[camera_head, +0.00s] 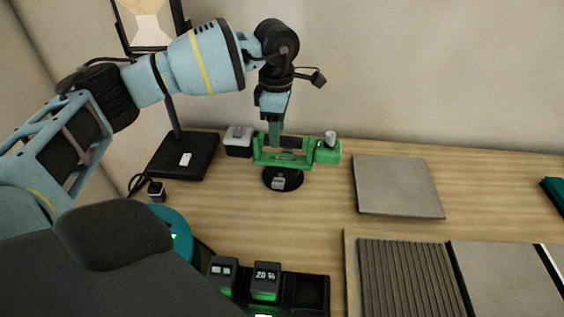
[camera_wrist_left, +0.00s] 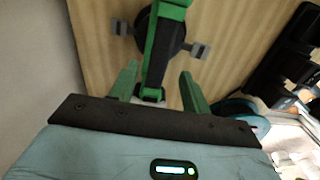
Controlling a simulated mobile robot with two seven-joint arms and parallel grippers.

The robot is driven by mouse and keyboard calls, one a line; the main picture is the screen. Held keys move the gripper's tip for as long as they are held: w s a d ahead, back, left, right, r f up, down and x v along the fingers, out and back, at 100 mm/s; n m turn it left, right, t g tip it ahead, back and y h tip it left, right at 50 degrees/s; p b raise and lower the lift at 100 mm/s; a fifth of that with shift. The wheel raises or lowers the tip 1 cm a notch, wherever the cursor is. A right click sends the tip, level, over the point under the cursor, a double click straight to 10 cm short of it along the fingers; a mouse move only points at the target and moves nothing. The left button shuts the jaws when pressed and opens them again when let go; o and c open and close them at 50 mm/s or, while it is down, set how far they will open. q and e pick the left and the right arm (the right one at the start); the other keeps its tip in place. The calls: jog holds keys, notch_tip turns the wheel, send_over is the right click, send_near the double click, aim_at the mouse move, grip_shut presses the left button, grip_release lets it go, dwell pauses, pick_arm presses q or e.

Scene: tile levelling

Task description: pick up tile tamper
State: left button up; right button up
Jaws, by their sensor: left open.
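The tile tamper (camera_head: 283,159) appears to be the green and black tool lying across a round black disc near the back of the wooden table, with a green block at its right end. My left gripper (camera_head: 280,143) reaches down over it from above. In the left wrist view the tool's green and black bar (camera_wrist_left: 162,45) runs between the two open green fingers of my left gripper (camera_wrist_left: 158,72). I see gaps beside the bar, so the fingers are not closed on it. The gripper hides part of the tool in the head view. My right gripper is not in view.
A lamp with a square black base (camera_head: 183,156) and a small grey box (camera_head: 238,141) stand left of the tool. A loose grey tile (camera_head: 397,186) lies to the right. A ribbed panel (camera_head: 410,277) and chargers (camera_head: 265,280) are in front. Bare wood lies between.

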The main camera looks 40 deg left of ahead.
aim_at(281, 137)
pick_arm(q)
jog(key=f, duration=0.4)
jog(key=shift+w+d, duration=0.3)
jog(key=shift+w, duration=0.05)
jog(key=shift+f, duration=0.55)
jog(key=shift+f, duration=0.25)
jog(key=shift+c, duration=0.5)
grip_shut()
jog(key=shift+r, duration=0.1)
